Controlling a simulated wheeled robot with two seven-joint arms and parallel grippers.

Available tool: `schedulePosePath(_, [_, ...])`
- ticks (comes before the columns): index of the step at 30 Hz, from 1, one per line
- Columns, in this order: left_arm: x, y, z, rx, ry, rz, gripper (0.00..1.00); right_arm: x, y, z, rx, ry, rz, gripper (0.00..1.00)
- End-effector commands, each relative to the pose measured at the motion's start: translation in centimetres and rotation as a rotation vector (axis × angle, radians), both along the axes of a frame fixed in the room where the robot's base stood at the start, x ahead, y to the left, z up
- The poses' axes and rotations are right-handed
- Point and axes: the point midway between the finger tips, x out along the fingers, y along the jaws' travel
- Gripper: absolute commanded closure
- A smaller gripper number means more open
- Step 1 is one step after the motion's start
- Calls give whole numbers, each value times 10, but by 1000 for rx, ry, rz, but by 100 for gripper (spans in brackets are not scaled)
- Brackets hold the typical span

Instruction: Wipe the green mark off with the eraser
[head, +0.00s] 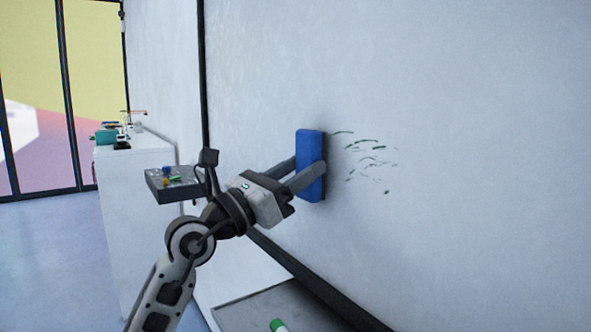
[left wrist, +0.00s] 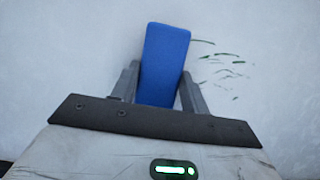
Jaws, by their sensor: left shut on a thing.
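A blue eraser (head: 309,150) is held upright in my left gripper (head: 308,172), its face at or very near the white board (head: 450,90). I cannot tell whether it touches. The left wrist view shows the eraser (left wrist: 165,60) between the two fingers of the gripper (left wrist: 160,88), which is shut on it. The green mark (head: 368,160) is a patch of broken streaks on the board, just right of the eraser. It also shows in the left wrist view (left wrist: 225,62), right of the eraser. My right gripper is in neither view.
A ledge (head: 245,310) below the board holds a green-and-white marker (head: 279,325). A white counter (head: 130,190) with several small items and a dark tray (head: 170,190) stand at the left. The board right of the mark is clear.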

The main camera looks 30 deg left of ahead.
Motion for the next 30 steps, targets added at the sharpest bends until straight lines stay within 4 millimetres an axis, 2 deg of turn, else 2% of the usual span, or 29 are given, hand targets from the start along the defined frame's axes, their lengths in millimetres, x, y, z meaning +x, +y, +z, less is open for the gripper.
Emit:
schedulePosePath(16, [8,-5,1,2,0,-1,73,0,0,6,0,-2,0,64])
schedulePosePath(24, [-2,-24,3,-2,1,-2,73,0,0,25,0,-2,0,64])
schedulePosePath(30, [-7,-36,1,2,0,-1,73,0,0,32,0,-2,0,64])
